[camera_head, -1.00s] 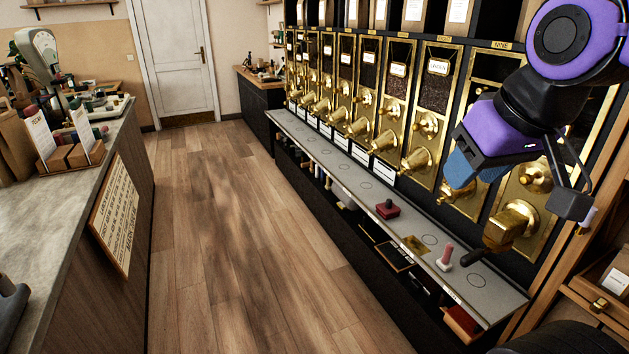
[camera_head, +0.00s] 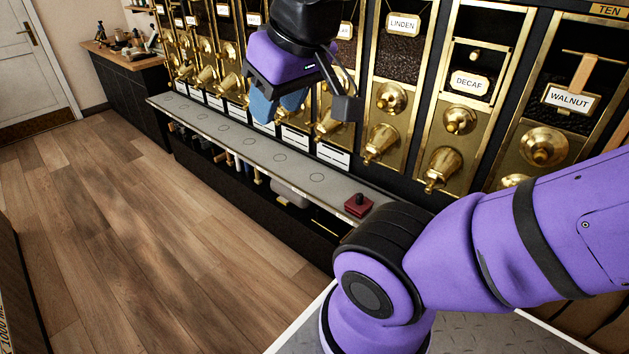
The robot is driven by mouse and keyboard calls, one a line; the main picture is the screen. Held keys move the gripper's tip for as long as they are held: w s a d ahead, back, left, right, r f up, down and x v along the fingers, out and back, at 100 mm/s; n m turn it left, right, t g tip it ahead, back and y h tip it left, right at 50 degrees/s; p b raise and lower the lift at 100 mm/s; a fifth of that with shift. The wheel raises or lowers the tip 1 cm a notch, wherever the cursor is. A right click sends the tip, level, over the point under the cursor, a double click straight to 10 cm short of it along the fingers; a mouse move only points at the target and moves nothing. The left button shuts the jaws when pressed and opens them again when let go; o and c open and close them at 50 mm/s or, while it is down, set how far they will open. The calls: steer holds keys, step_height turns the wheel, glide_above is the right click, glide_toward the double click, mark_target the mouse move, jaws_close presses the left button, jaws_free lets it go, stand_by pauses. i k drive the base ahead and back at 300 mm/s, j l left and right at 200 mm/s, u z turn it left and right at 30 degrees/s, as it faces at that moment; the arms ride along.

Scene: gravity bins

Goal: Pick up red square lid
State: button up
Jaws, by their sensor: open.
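The red square lid (camera_head: 359,206) with a dark knob on top lies on the narrow grey shelf (camera_head: 262,148) below the gold dispensers. It sits near my purple arm's elbow, which hides the shelf to its right. My gripper (camera_head: 278,108), with blue fingers, is up and to the left of the lid in the picture, in front of the dispensers. It is open, with nothing seen between its fingers. It is apart from the lid.
Gold dispensers with protruding spouts (camera_head: 381,144) line the wall above the shelf. Several items stand on a lower shelf beneath it. The wooden floor (camera_head: 130,230) at left is clear. A dark cabinet (camera_head: 130,88) stands at the back.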

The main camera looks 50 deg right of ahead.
mark_target(358, 202)
steer(key=i+j+z, duration=0.1)
steer(key=i, duration=1.65)
steer(key=i+z, duration=0.3)
steer(key=i, duration=0.2)
steer(key=i+z, duration=0.25)
steer(key=i, duration=0.2)
steer(key=i+j+z, duration=0.3)
steer(key=i, duration=0.2)
steer(key=z, duration=3.8)
